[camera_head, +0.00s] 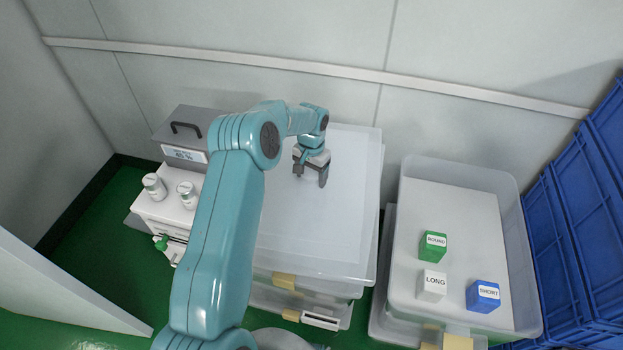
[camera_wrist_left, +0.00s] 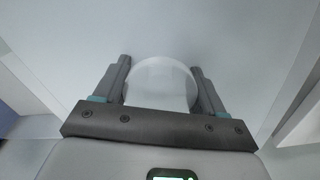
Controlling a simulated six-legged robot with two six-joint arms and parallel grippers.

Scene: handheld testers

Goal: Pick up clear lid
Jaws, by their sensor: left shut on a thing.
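The clear lid (camera_head: 310,235) is a wide, pale translucent sheet over the top of the plastic bin at the centre. I cannot tell whether it rests on the bin's rim or is slightly off it. My left gripper (camera_head: 311,178) points down at the far part of the lid. In the left wrist view a pale round knob (camera_wrist_left: 160,84) sits between the two fingers, with the lid's flat surface (camera_wrist_left: 160,35) around it. The fingers are shut on this knob. My left arm hides the lid's left side. My right gripper is not in view.
An open clear bin (camera_head: 450,200) at the right holds a green block (camera_head: 433,246), a white block (camera_head: 431,285) and a blue block (camera_head: 483,296). Blue crates (camera_head: 560,220) stand at the far right. A grey case (camera_head: 185,135) and two white jars (camera_head: 154,186) are at left. A wall stands behind.

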